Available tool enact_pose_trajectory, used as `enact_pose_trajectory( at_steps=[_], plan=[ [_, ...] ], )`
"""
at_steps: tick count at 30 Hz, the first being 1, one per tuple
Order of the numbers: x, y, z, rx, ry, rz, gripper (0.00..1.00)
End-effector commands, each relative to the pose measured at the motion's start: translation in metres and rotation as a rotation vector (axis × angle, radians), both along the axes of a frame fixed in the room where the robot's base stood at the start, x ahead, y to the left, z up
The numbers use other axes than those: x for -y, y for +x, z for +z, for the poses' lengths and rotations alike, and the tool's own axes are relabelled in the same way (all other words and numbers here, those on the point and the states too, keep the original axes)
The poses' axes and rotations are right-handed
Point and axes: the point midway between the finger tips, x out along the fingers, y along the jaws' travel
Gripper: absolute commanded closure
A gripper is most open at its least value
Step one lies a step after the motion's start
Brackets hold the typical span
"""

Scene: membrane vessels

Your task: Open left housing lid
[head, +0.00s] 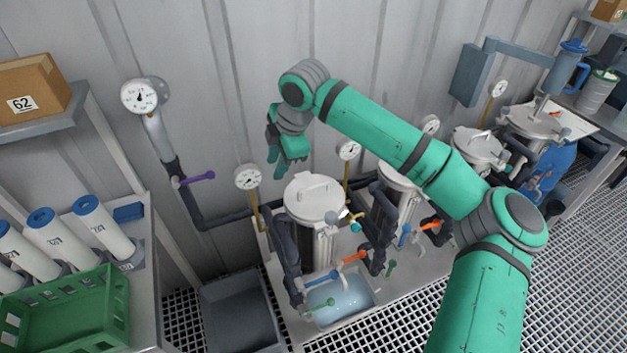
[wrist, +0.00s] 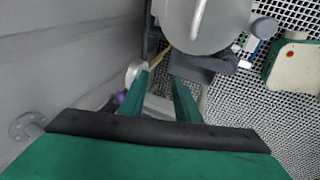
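The left housing (head: 318,243) is an upright metal vessel near the wall. Its round grey lid (head: 306,207) lies flat on top, with a bar handle (head: 318,187). In the wrist view the lid (wrist: 178,28) is at the top, cut off by the frame edge, with part of its handle (wrist: 197,14) showing. My gripper (head: 278,170) hangs above and left of the lid, apart from it, fingers pointing down. In the wrist view the gripper's (wrist: 163,76) two fingers stand apart with nothing between them.
A purple-handled valve (head: 197,178) is on the wall pipe. Another lidded housing (head: 397,177) stands to the right, behind my arm. A grey bin (head: 240,318) and a green crate (head: 75,312) are at lower left.

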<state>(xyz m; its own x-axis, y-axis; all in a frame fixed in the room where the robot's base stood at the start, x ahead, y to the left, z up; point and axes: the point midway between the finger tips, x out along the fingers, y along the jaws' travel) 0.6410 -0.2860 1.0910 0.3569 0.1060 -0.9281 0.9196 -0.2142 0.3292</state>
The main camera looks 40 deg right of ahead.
Motion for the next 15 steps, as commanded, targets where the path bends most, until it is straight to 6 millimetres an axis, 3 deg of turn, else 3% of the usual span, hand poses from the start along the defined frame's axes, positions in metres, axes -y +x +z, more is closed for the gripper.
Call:
enact_pose_trajectory(
  at_steps=[1,6,11,15],
  plan=[
    [0.021,-0.013,0.008,-0.037,-0.041,-0.016,0.71],
    [0.062,-0.046,0.021,-0.135,-0.116,-0.043,0.71],
    [0.077,-0.059,0.026,-0.174,-0.14,-0.055,0.71],
    [0.079,-0.059,0.017,-0.18,-0.143,-0.056,0.71]
  ],
)
